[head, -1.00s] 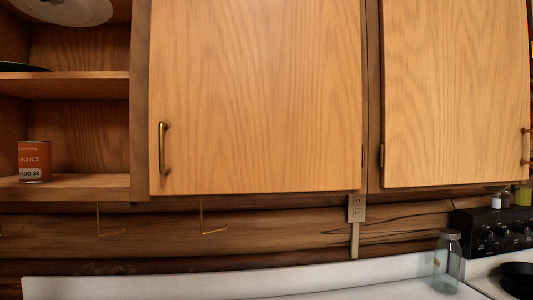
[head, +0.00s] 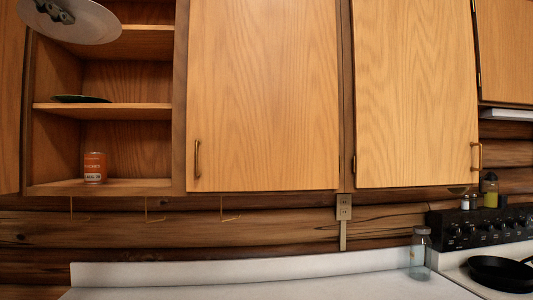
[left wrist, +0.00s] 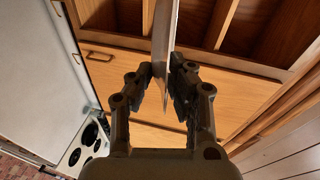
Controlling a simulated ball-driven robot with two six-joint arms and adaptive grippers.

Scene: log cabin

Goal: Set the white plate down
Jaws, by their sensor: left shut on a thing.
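The white plate (head: 98,24) is held up at the top left of the head view, in front of the open cupboard's upper part. My left gripper (head: 56,11) is shut on its rim. In the left wrist view the plate (left wrist: 164,35) shows nearly edge-on between the fingers of the left gripper (left wrist: 165,85). The plate is apart from the shelves below it. My right gripper is not in view.
The open cupboard holds a dark plate (head: 80,99) on its middle shelf and an orange can (head: 95,167) on its bottom shelf. The white counter (head: 250,285) is mostly clear. A glass jar (head: 420,254) stands near the stove, which bears a black pan (head: 502,273).

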